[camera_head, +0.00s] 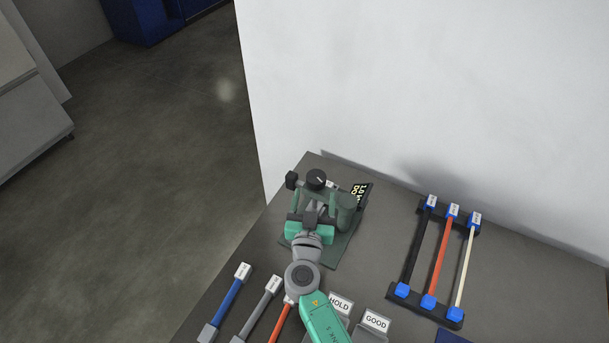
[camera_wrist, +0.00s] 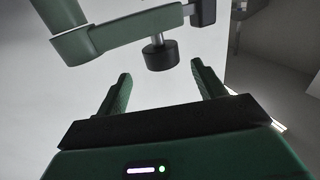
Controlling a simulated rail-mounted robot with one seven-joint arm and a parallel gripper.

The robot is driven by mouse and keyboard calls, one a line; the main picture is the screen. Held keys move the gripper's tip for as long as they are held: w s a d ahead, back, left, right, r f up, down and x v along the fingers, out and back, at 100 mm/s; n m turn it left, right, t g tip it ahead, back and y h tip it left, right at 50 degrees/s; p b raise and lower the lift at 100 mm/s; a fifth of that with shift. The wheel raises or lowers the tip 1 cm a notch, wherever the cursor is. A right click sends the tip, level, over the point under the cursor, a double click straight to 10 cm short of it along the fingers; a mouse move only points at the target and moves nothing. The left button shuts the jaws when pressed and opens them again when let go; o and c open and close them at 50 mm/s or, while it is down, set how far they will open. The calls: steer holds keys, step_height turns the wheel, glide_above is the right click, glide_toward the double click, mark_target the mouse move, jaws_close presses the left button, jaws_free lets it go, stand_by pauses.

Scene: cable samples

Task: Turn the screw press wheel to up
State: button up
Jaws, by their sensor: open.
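The screw press (camera_head: 346,215) is dark green and stands at the table's far left corner. Its black round wheel (camera_head: 317,180) has a white pointer line on top; I cannot read which mark it points to. A black block (camera_head: 291,180) sits at the left end of its bar. My gripper (camera_head: 313,206) is in front of the press, partly covering it. The wrist view seems upside down: the wheel (camera_wrist: 161,56) hangs on its metal stem below the green bar (camera_wrist: 125,28). The wheel is just beyond my open, empty fingers (camera_wrist: 163,85), roughly centred between them, apart from both.
A black rack (camera_head: 446,314) holds black, orange and white cables at right. Blue (camera_head: 228,299), grey and red cables lie front left, near HOLD (camera_head: 341,304) and GOOD (camera_head: 376,321) labels. A white wall is close behind the table.

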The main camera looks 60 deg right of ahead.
mark_target(315, 186)
steer(key=x, duration=0.7)
steer(key=shift+w+r, duration=0.1)
steer(key=shift+r, duration=0.05)
steer(key=c, duration=1)
